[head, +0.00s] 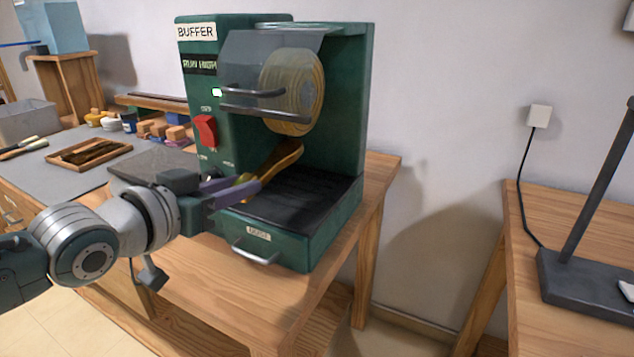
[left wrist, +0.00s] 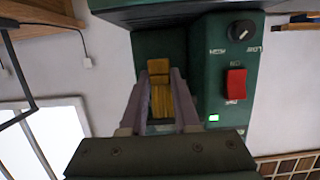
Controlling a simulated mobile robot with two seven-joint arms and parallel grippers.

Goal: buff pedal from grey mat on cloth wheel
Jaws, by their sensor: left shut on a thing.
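My left gripper (head: 252,188) is shut on a brass-coloured pedal (head: 280,163) and holds it tilted up to the right, inside the buffer's open bay. The pedal also shows between the purple fingers of my left gripper (left wrist: 160,105) in the left wrist view. The tan cloth wheel (head: 303,90) hangs above the pedal, partly behind a clear shield (head: 250,62). A gap shows between pedal and wheel in the head view. A dark grey mat (head: 140,165) lies on the bench behind my left wrist, partly hidden and bare where it shows. My right gripper is not in view.
The green buffer (head: 345,100) has a red switch (head: 205,130) and a lit green lamp (head: 216,92). Its dust drawer (head: 257,237) is below the bay. A wooden tray (head: 90,152), jars and blocks stand at left. A second table (head: 575,205) stands right.

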